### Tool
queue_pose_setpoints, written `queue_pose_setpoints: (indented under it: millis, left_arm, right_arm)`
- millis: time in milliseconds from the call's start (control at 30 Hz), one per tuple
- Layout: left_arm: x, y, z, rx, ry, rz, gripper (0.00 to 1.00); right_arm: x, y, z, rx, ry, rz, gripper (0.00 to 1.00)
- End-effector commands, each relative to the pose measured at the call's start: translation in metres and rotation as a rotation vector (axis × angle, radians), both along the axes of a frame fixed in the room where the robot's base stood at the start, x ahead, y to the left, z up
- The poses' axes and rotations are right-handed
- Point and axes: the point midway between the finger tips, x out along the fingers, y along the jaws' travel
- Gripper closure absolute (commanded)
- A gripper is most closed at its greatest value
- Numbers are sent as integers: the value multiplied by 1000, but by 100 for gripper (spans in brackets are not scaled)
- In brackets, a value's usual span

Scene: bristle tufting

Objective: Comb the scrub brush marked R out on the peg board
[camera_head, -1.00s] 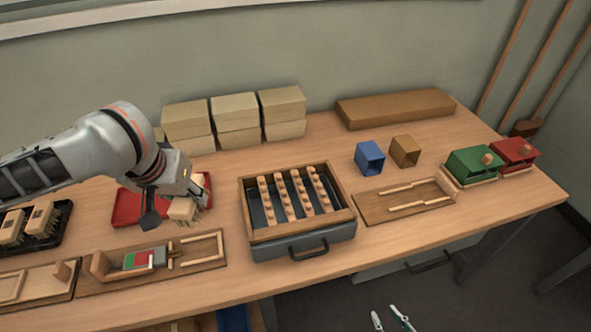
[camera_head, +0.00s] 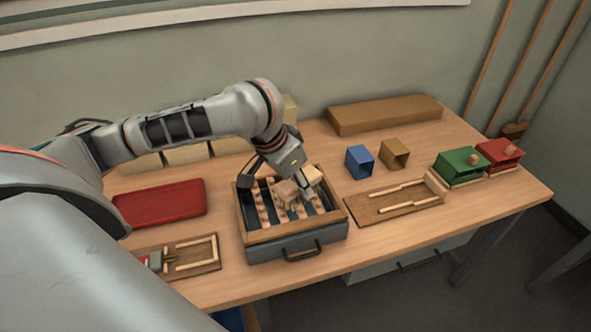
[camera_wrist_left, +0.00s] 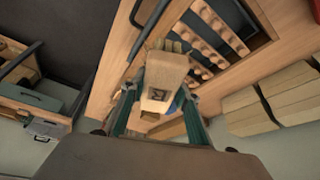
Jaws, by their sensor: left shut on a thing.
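My left gripper (camera_head: 298,185) is shut on a pale wooden scrub brush (camera_head: 288,193), held over the drawer-like peg board. The brush also shows between the fingers in the left wrist view (camera_wrist_left: 163,80), its bristle tufts at the far end. The peg board (camera_head: 247,233) is a wood-rimmed grey tray with several rows of pale pegs. The brush covers part of the right rows; whether its bristles touch the pegs I cannot tell. My right gripper is not in view.
An empty red tray (camera_head: 160,203) lies left of the peg board. A wooden jig (camera_head: 385,207) lies to its right, with a blue box (camera_head: 359,161) and a brown box (camera_head: 394,153) behind. Green (camera_head: 461,166) and red (camera_head: 499,153) bins stand at the far right.

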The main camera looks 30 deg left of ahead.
Motion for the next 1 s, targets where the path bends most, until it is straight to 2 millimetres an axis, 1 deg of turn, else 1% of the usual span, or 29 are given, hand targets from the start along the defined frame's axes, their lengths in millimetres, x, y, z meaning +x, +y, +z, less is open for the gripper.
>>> queue_pose_setpoints:
  millis: [33, 300, 433, 567, 667, 1000]
  left_arm:
    - [3, 8, -2, -1, 5, -46, 86]
    - [18, 36, 0, -1, 3, -303, 86]
    - [21, 44, 1, 2, 2, -367, 86]
    - [22, 46, -1, 2, 2, -391, 86]
    - [21, 46, -9, 0, 3, -395, 86]
    - [21, 46, -48, 0, 3, -393, 86]
  right_arm:
    - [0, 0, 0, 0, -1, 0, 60]
    - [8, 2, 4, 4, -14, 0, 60]
    - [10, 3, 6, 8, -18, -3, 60]
    - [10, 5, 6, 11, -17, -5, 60]
    - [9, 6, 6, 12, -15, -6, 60]
    - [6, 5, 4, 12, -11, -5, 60]
